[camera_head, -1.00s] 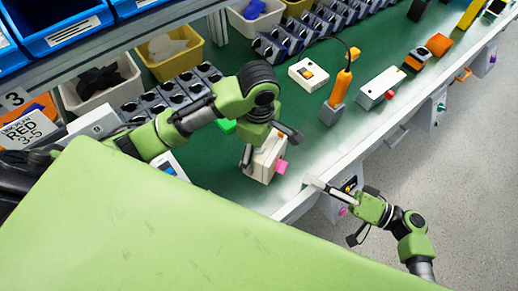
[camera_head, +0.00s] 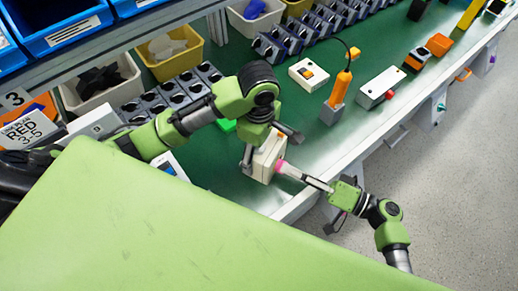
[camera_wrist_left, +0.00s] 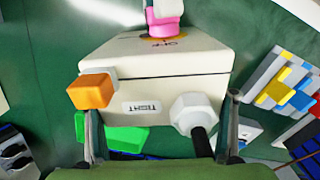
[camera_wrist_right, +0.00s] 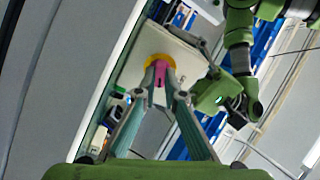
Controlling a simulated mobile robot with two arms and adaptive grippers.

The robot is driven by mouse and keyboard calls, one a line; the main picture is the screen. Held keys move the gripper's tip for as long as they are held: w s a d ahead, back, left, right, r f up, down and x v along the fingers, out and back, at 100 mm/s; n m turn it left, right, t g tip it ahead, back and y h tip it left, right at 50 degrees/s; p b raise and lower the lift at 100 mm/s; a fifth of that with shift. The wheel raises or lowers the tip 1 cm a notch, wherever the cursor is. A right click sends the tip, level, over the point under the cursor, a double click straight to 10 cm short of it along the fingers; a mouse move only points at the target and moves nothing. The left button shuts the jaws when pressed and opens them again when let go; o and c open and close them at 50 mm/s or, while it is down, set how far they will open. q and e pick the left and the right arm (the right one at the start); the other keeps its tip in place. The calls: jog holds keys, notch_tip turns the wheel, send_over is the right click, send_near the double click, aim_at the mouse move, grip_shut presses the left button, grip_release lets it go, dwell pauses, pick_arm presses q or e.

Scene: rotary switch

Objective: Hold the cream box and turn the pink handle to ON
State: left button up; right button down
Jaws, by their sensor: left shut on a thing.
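The cream box (camera_head: 266,158) is at the bench's front edge with its dial face towards the right. My left gripper (camera_head: 270,143) is shut on it; the left wrist view shows a finger on each side of the box (camera_wrist_left: 165,62). The pink handle (camera_head: 281,166) stands out from the yellow dial (camera_wrist_right: 158,61). My right gripper (camera_wrist_right: 163,88) reaches it from the front, with fingertips on either side of the handle (camera_wrist_right: 159,77). I cannot tell whether they press on it. The handle is partly hidden, and its setting is not clear.
An orange-handled tool (camera_head: 341,88) in a grey holder and a white box with a red button (camera_head: 378,88) stand further right on the green bench. Bins line the back. A green block (camera_head: 227,125) lies behind the cream box. Open floor lies in front.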

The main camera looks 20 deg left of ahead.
pick_arm(q)
jog(key=shift+f, duration=0.1)
pick_arm(e)
jog(key=m, duration=0.5)
jog(key=c, duration=2.1)
grip_release()
jog(key=shift+c, duration=0.2)
jog(key=shift+d, duration=0.1)
jog(key=shift+s+d, duration=0.2)
jog(key=shift+d, duration=2.2)
pick_arm(q)
jog(key=o, duration=1.5)
notch_tip(320, 180, up, 12)
jog(key=shift+r, duration=0.1)
